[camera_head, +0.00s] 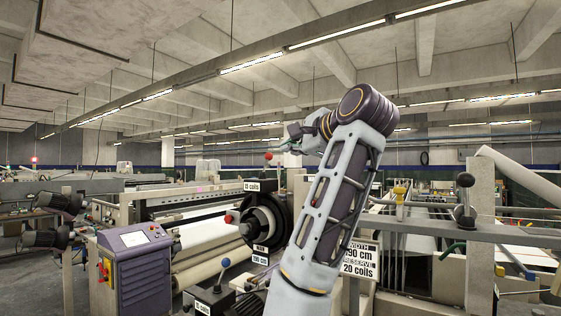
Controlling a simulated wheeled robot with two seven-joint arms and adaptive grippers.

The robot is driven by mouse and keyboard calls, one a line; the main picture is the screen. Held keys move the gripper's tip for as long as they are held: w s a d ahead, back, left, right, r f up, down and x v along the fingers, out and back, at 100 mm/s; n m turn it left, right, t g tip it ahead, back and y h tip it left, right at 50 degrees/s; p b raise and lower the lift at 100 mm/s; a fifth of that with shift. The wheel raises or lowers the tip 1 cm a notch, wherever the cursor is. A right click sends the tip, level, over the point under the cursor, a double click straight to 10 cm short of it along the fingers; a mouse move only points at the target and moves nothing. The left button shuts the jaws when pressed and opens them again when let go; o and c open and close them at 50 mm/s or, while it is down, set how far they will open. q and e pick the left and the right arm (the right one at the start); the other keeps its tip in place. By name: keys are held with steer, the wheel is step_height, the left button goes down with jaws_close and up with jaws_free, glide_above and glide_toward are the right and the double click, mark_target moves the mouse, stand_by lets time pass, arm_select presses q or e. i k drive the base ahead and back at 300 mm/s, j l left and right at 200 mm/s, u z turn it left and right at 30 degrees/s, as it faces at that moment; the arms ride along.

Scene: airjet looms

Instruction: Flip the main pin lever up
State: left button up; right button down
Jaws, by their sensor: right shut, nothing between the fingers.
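My right arm rises from the bottom middle, bends at a dark elbow, and its gripper (283,147) points left, shut and empty. A small red ball (268,156) shows just left of the fingertips; I cannot tell whether they touch. Another black-knobbed lever (465,181) stands upright on the rail at right. No label marks either as the main pin lever. My left gripper is out of view.
A purple control cabinet (137,270) stands at left. A grey rail (425,226) crosses at right. The space above the machines is open.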

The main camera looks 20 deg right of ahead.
mark_target(268, 156)
steer(key=i+l, duration=0.3)
steer(key=i, duration=0.15)
steer(key=i+l, duration=0.25)
steer(key=i, duration=0.2)
